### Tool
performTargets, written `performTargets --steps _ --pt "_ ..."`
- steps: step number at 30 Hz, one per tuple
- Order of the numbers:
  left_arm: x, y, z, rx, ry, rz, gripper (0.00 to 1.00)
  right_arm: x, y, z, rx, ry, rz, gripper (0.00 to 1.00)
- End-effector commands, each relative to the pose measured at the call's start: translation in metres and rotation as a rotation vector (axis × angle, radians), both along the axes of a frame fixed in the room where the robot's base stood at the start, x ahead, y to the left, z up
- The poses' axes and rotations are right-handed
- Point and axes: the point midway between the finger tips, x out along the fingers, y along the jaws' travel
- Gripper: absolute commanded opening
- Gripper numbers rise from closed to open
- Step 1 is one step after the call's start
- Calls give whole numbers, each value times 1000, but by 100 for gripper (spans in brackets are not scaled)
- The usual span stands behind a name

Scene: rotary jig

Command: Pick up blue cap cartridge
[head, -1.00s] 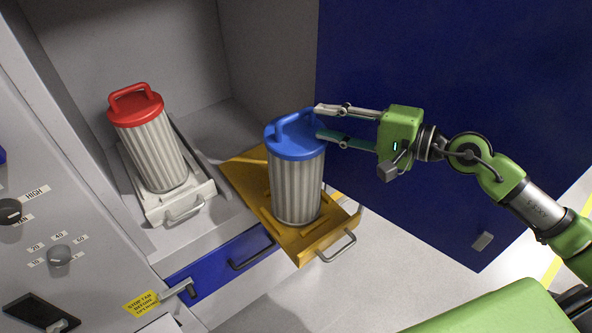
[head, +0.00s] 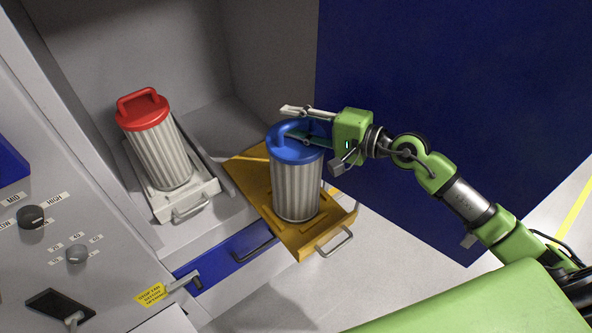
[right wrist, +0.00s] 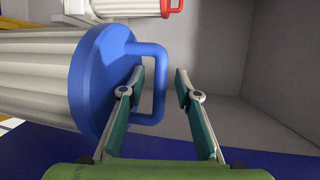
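The blue cap cartridge (head: 296,185) stands upright on a yellow pull-out tray (head: 310,238). It has a pale pleated body and a blue cap with a loop handle. My right gripper (head: 284,122) is at the cap, its fingers open and reaching in from the right. In the right wrist view the cap (right wrist: 92,85) fills the left side. The outer bar of its handle (right wrist: 159,85) lies between the two open fingers (right wrist: 160,69), with a visible gap to the right finger. Whether the left finger touches the handle is unclear. My left gripper is not in view.
A red cap cartridge (head: 160,155) stands on a white tray (head: 205,197) inside the cabinet, to the left. A dark blue door panel (head: 450,130) stands behind my right arm. A control panel with knobs (head: 32,217) is at the left.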

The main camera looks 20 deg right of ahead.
Motion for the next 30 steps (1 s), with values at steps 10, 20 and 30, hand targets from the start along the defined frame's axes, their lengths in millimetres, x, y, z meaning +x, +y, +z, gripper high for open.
performTargets --steps 10,20,30 --pt "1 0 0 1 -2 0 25 0 0 -1 -1 -1 0 0" --pt "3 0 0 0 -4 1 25 1 0 5 3 -10 -2 0" --pt "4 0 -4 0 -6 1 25 2 -1 12 2 -12 -2 0"
